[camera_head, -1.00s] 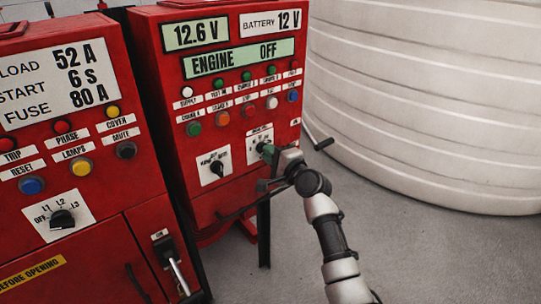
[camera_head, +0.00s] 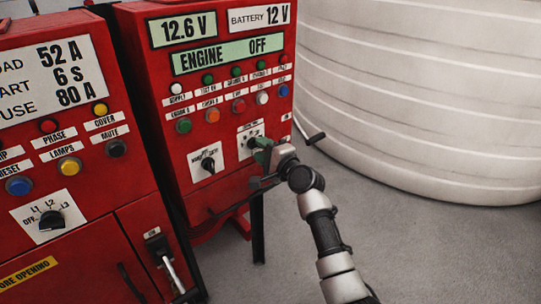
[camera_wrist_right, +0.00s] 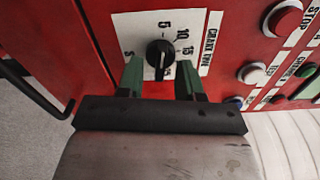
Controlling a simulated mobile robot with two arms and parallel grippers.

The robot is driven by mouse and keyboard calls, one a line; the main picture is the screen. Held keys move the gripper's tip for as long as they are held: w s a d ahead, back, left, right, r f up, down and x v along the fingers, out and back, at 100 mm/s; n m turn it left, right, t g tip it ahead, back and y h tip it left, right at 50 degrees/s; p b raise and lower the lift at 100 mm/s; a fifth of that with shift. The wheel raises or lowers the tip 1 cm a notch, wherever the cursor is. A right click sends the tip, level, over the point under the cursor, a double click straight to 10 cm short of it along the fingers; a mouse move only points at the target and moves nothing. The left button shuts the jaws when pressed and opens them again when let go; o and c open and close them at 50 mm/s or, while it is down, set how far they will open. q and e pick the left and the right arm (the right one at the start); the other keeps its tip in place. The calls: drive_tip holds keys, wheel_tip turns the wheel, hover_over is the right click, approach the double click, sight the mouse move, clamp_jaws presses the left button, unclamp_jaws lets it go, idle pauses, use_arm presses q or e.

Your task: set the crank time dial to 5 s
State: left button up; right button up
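The crank time dial is a black knob (camera_wrist_right: 160,54) on a white plate (camera_wrist_right: 196,22) marked 5, 10 and 15. In the head view its plate (camera_head: 249,129) is on the red engine panel, right of another black selector (camera_head: 208,163). My right gripper (camera_wrist_right: 160,80) is open, its two green fingers on either side of the knob's lower part, with gaps visible. In the head view the right gripper (camera_head: 262,151) is close to the dial and partly covers it. A pale line on the knob points down in the wrist view, away from the 5. My left gripper is not in view.
Coloured buttons (camera_head: 239,106) and a display reading ENGINE OFF (camera_head: 233,54) are above the dial. A second red cabinet (camera_head: 95,195) stands at left. A dark handle (camera_wrist_right: 32,88) is beside the plate. A white ribbed tank (camera_head: 420,100) is at right.

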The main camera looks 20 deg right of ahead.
drive_tip(key=v, duration=1)
drive_tip(key=shift+s, duration=0.2)
drive_tip(key=shift+d, duration=0.1)
wheel_tip(320, 180, down, 22)
drive_tip(key=s+n+g+h, duration=0.2)
drive_tip(key=n+g+h, duration=0.1)
drive_tip(key=g, duration=0.1)
drive_tip(key=s+a+f+n+g+h, duration=0.1)
drive_tip(key=s+f+n+g, duration=0.1)
drive_tip(key=s+f, duration=0.45)
drive_tip(key=s+f+n+g, duration=0.2)
drive_tip(key=s+f, duration=0.1)
drive_tip(key=f, duration=0.7)
drive_tip(key=s+f+n+g+h, duration=0.1)
drive_tip(key=s+f+n+g, duration=0.15)
drive_tip(key=s+f, duration=0.65)
drive_tip(key=s+f+n+g, duration=0.25)
drive_tip(key=s+f, duration=0.45)
drive_tip(key=s, duration=0.4)
drive_tip(key=s+f+n+g, duration=0.1)
drive_tip(key=s+f+n, duration=0.1)
drive_tip(key=s, duration=0.7)
drive_tip(key=s+f+n+g+h, duration=0.1)
drive_tip(key=s+f+n+g, duration=0.1)
drive_tip(key=s, duration=0.8)
drive_tip(key=shift+d+f+n, duration=0.2)
drive_tip(key=shift+f+n, duration=0.3)
drive_tip(key=shift+n, duration=0.7)
